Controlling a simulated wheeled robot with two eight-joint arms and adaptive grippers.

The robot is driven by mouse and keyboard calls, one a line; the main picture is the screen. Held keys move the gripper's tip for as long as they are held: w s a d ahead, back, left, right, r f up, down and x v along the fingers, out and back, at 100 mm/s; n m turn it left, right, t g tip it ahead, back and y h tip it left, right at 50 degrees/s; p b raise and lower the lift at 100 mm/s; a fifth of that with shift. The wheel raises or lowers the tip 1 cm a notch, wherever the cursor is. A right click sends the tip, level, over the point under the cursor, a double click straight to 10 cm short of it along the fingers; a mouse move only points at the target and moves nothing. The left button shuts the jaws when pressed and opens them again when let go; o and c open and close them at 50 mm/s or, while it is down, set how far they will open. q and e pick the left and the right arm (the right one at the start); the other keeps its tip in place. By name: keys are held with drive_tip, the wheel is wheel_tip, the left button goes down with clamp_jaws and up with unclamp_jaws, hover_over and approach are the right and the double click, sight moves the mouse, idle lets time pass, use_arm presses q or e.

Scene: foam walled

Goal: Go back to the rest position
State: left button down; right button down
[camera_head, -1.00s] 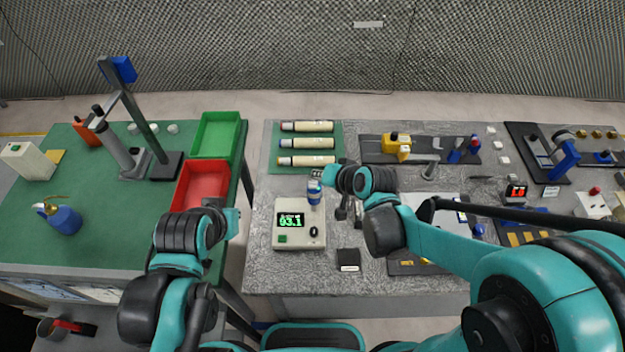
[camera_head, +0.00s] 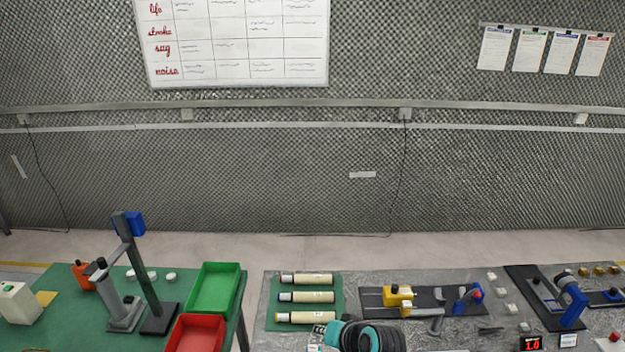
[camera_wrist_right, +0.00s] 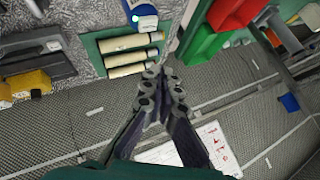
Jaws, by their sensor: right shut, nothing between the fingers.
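My right wrist (camera_head: 365,336) shows at the bottom edge of the head view, in front of three cream cylinders (camera_head: 306,296) on a green mat (camera_head: 270,318). Its gripper is mostly cut off there. In the right wrist view my right gripper (camera_wrist_right: 162,75) is shut with nothing between its fingers. The cylinders (camera_wrist_right: 130,54) lie beyond the fingertips in that view, apart from them. A blue and white item (camera_wrist_right: 144,18) is at the top edge. My left arm and gripper are not in view.
A green bin (camera_head: 214,290) and a red bin (camera_head: 196,334) stand on the left table. A grey post stand (camera_head: 143,275) is beside them. A yellow device (camera_head: 397,296) sits right of the cylinders. The wall behind carries a whiteboard (camera_head: 235,40).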

drive_tip(key=s+d+f+n+h+b, duration=0.1)
drive_tip(key=s+d+f+h+b, duration=0.1)
drive_tip(key=s+d+b, duration=0.4)
drive_tip(key=s+d+f+h+b, duration=0.3)
drive_tip(key=s+d+f+b, duration=0.2)
drive_tip(key=s+d, duration=0.3)
drive_tip(key=shift+s+d+n+b, duration=0.4)
drive_tip(key=shift+d, duration=0.5)
